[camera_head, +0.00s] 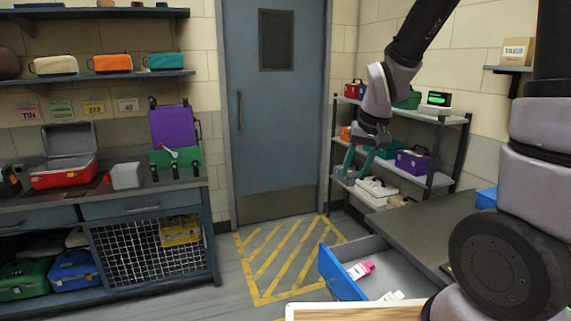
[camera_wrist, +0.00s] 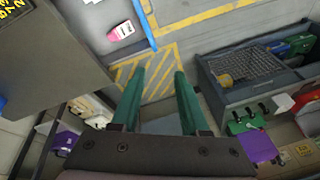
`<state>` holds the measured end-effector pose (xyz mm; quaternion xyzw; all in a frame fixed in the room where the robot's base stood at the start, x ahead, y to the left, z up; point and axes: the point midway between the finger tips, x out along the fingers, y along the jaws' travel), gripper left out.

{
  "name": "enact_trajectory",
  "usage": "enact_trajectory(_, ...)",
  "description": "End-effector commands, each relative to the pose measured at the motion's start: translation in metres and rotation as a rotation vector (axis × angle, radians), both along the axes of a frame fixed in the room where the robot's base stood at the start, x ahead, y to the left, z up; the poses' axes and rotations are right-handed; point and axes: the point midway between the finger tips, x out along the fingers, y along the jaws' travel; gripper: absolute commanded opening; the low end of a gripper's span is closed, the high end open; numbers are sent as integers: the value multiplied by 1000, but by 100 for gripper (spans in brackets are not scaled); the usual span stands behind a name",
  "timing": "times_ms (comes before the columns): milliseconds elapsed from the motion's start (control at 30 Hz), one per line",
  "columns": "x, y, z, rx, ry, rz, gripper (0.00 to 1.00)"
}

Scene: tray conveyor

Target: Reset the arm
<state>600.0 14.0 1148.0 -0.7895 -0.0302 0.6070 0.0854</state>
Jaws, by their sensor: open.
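My gripper (camera_head: 358,167) is in the right half of the head view, in front of the shelf rack. Its two green fingers point down and stand apart with nothing between them. In the wrist view the open fingers (camera_wrist: 158,85) hang over the floor, with the yellow-striped patch beyond their tips. My arm comes down to it from the top right.
A blue-fronted drawer (camera_head: 343,274) stands open below my gripper, holding a pink item (camera_head: 361,269) and a white one (camera_head: 391,296). A grey counter (camera_head: 430,232) is at right. The shelf rack (camera_head: 432,180) stands close behind. The striped floor (camera_head: 285,255) is clear.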

Motion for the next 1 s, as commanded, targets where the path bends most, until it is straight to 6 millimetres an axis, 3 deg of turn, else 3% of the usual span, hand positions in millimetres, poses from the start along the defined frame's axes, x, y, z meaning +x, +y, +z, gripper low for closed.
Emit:
enact_trajectory(33,-5,-9,24,24,-32,-28,45)
enact_trajectory(200,-34,-34,85,82,-110,-108,45)
enact_trajectory(400,-80,-58,142,127,-209,-196,45)
enact_trajectory(500,-101,-65,161,139,-248,-230,45)
enact_trajectory(700,-128,-71,177,147,-294,-269,45)
enact_trajectory(1000,-132,-72,179,148,-298,-274,45)
